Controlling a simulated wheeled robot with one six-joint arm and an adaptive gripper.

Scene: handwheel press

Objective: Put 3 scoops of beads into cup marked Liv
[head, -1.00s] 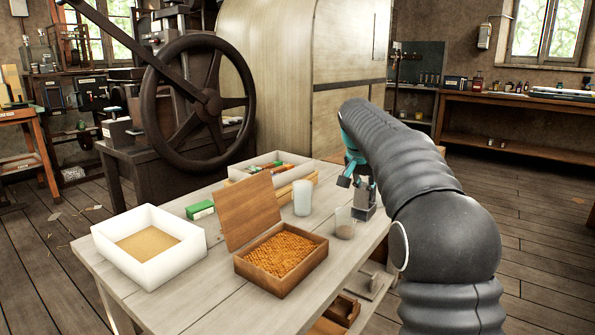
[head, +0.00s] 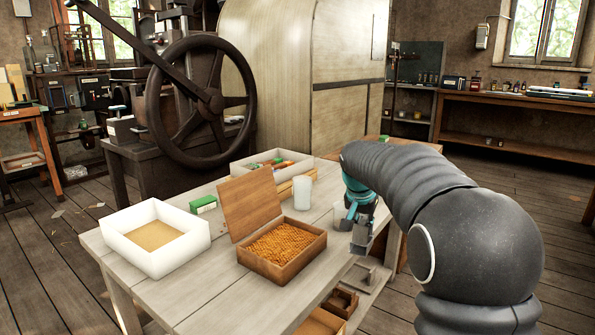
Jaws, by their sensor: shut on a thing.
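A wooden box (head: 268,266) with its lid open holds orange beads (head: 283,241) on the table. A white box (head: 140,256) at the left has a tan layer inside. A pale cup (head: 302,193) stands behind the wooden box. I can read no name on either cup. My gripper (head: 361,243) points down at the table's right edge, in front of the clearer cup. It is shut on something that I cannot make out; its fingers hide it.
A pale tray (head: 240,168) with coloured items and a green box (head: 203,204) stand at the table's back. A large handwheel press (head: 203,97) rises behind. Small open wooden boxes (head: 340,301) sit below the right edge. The table (head: 208,300) is bare in front.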

